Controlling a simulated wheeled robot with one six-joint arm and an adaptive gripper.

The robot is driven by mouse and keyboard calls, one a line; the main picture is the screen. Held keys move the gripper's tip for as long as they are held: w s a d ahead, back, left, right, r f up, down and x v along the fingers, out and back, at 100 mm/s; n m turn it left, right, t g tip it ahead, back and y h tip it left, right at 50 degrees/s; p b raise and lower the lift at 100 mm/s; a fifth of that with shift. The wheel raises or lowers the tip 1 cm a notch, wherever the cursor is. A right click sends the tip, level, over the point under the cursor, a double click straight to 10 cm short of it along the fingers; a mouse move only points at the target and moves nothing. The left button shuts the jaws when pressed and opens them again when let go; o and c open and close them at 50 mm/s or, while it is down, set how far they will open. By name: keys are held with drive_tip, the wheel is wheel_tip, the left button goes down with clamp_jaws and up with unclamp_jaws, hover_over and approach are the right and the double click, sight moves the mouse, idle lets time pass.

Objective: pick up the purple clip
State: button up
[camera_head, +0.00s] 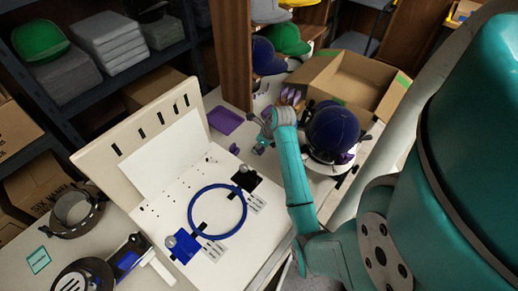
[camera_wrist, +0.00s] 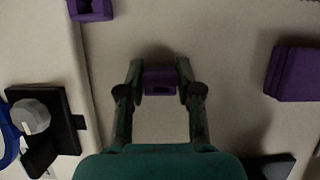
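In the wrist view a small purple clip (camera_wrist: 160,82) sits between the two dark green fingertips of my gripper (camera_wrist: 160,75). The fingers are drawn part-way in and meet its left and right sides with no clear gap. I cannot tell whether the clip rests on the pale surface or is just above it. In the head view my gripper (camera_head: 262,134) points down at the far right end of the white board area; the clip there is too small and hidden to make out well.
Another purple clip (camera_wrist: 90,9) lies upper left in the wrist view. A purple stack (camera_wrist: 292,74) lies to the right, and a black block with a grey knob (camera_wrist: 35,117) to the left. The head view shows a blue cap (camera_head: 333,131) and an open cardboard box (camera_head: 345,83) nearby.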

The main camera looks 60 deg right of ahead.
drive_tip(key=shift+r, duration=0.1)
wheel_tip(320, 180, up, 10)
drive_tip(key=shift+f, duration=0.1)
idle(0.6)
drive_tip(key=shift+a, duration=0.15)
idle(0.4)
